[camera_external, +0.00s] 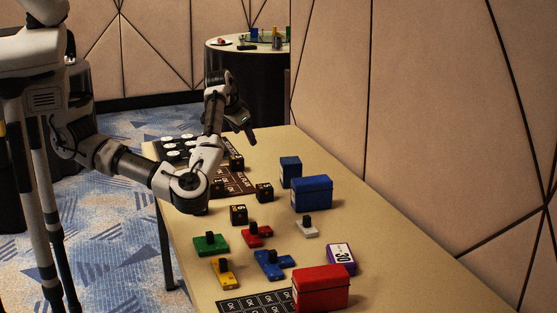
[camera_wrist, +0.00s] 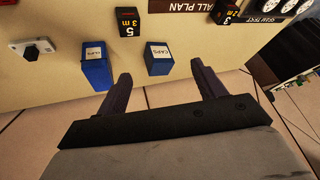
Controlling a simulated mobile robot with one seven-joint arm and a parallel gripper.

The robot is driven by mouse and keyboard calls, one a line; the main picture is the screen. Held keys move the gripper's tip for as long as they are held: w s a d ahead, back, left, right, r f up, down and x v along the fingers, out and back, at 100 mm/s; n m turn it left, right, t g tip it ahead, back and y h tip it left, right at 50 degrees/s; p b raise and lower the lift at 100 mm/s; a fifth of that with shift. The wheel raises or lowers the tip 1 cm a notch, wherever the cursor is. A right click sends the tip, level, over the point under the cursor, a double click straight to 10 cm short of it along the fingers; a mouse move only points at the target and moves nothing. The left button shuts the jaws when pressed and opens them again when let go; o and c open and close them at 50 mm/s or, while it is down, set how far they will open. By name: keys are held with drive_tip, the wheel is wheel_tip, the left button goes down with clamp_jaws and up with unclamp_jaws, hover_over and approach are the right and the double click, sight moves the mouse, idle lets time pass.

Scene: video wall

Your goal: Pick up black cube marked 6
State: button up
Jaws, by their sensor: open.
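Several black cubes with pale markings stand on the table (camera_external: 190,285). The nearest black cube (camera_external: 239,215) seems to bear a 6, but the mark is too small to be sure. Other black cubes stand at the right (camera_external: 264,192), at the left (camera_external: 217,187) and farther back (camera_external: 236,162). In the wrist view one black cube (camera_wrist: 130,22) reads 5 and another (camera_wrist: 227,13) reads 3; I see no 6 there. My gripper (camera_external: 247,128) is open and empty, above the far part of the table. Its spread fingers show in the wrist view (camera_wrist: 161,75).
Blue boxes (camera_external: 311,193) (camera_external: 290,171), a red box (camera_external: 320,287) and a purple-and-white timer (camera_external: 341,259) stand along the right. Green (camera_external: 208,244), red, yellow, blue and white pieces with black knobs lie in front of the cubes. A wall runs close along the table's right side.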

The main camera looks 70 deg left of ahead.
drive_tip(key=s+d+f+m+g+h, duration=0.2)
drive_tip(key=d+f, duration=0.1)
drive_tip(key=d, duration=0.3)
drive_tip(key=s+d+f+m+g+h, duration=0.2)
drive_tip(key=s+d+m+g, duration=0.1)
drive_tip(key=d, duration=0.4)
hover_over(240, 206)
drive_tip(key=f, duration=0.7)
drive_tip(key=shift+w+f+b, duration=0.25)
drive_tip(key=shift+b, duration=0.1)
drive_tip(key=shift+s+f+p, duration=0.15)
drive_tip(key=shift+f+p, duration=0.15)
drive_tip(key=shift+f, duration=1.3)
drive_tip(key=shift+s+f+p, duration=0.15)
drive_tip(key=shift+f+p, duration=0.15)
drive_tip(key=shift+f, duration=1.3)
drive_tip(key=c, duration=1.1)
